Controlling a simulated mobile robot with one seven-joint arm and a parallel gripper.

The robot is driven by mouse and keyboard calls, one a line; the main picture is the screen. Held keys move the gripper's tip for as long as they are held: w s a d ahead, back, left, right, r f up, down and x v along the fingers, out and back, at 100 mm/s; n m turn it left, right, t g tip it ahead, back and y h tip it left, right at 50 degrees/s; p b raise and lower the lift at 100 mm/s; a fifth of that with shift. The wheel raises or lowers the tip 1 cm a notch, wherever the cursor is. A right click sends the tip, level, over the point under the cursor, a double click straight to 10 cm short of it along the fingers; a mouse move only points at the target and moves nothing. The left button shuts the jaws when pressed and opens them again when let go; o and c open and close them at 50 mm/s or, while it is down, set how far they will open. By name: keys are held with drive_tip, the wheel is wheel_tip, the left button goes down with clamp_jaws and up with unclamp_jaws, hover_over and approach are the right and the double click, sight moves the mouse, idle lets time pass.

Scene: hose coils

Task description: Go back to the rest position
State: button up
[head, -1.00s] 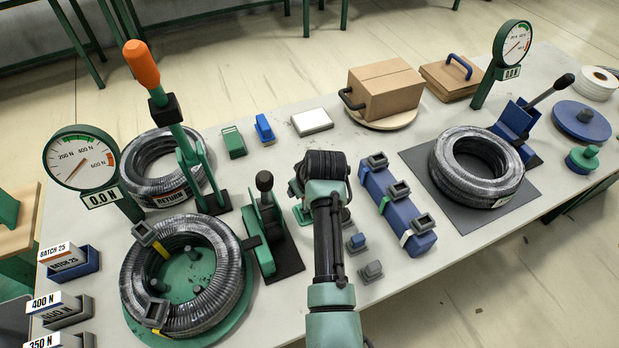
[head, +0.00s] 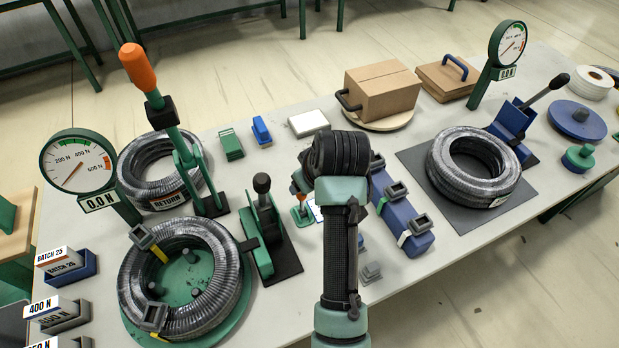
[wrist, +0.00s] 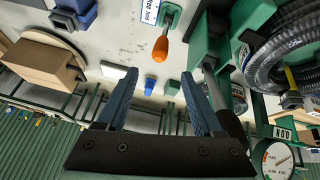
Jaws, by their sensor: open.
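My arm (head: 340,240) rises over the front middle of the bench in the head view and hides my gripper there. In the wrist view my gripper (wrist: 160,76) has its two blue fingers spread apart, with nothing between them. A second coil (head: 472,165) lies on a dark mat at the right.
A green lever press (head: 268,235) stands close left of my arm, and a tall orange-handled lever (head: 140,68) stands farther left. A blue rail with grey clips (head: 405,225) is close right. A cardboard box (head: 380,92) and gauges (head: 75,172) stand around.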

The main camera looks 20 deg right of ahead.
idle(0.6)
drive_tip(key=w+a+r+t, duration=0.2)
drive_tip(key=a+r+t, duration=0.15)
drive_tip(key=r, duration=0.65)
drive_tip(key=w+a+r+m+t+h, duration=0.15)
drive_tip(key=r+t, duration=0.25)
drive_tip(key=r, duration=0.6)
drive_tip(key=w+a+r+t, duration=0.2)
drive_tip(key=a+r+t, duration=0.15)
drive_tip(key=r, duration=0.65)
drive_tip(key=s+a+r+t+y, duration=0.1)
drive_tip(key=s+a+r+t, duration=0.2)
drive_tip(key=s+r+t, duration=0.2)
drive_tip(key=s+a+r+t+y, duration=0.1)
drive_tip(key=s+a+r+t, duration=0.3)
drive_tip(key=s+r, duration=0.8)
wheel_tip(320, 180, up, 7)
drive_tip(key=shift+s+a+r+m+t, duration=0.1)
drive_tip(key=shift+s+a+m+t, duration=0.15)
drive_tip(key=shift+m+t, duration=0.35)
